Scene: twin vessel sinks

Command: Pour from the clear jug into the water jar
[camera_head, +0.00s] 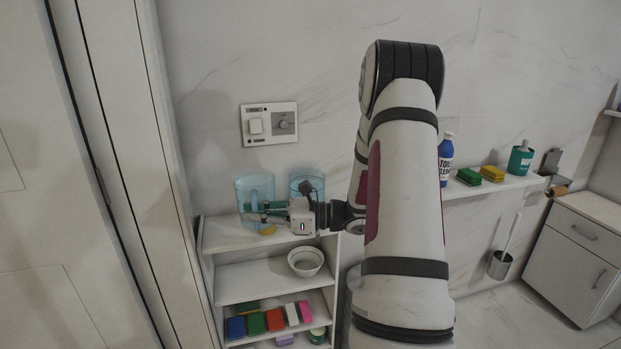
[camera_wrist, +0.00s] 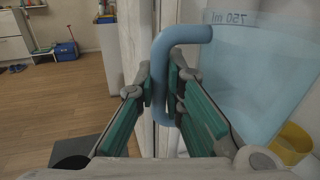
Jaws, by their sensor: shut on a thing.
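The clear jug (camera_head: 254,186) is a pale blue, see-through vessel over the top of the white shelf unit at the left. In the wrist view its body (camera_wrist: 262,70) bears a "750 ml" mark, and its blue handle (camera_wrist: 160,62) runs between my green finger pads. My gripper (camera_head: 262,213) is shut on this handle; it also shows in the wrist view (camera_wrist: 165,105). The jug looks about upright; whether its base touches the shelf is unclear. A second blue see-through vessel, seemingly the water jar (camera_head: 305,176), stands just right of it, partly hidden behind my gripper.
A yellow thing (camera_head: 268,229) lies low beside the jug. The shelf unit (camera_head: 233,240) holds a white bowl (camera_head: 306,261) and several coloured sponges below. A wall switch panel (camera_head: 269,123) is above. A ledge (camera_head: 500,186) with bottles and sponges is at right.

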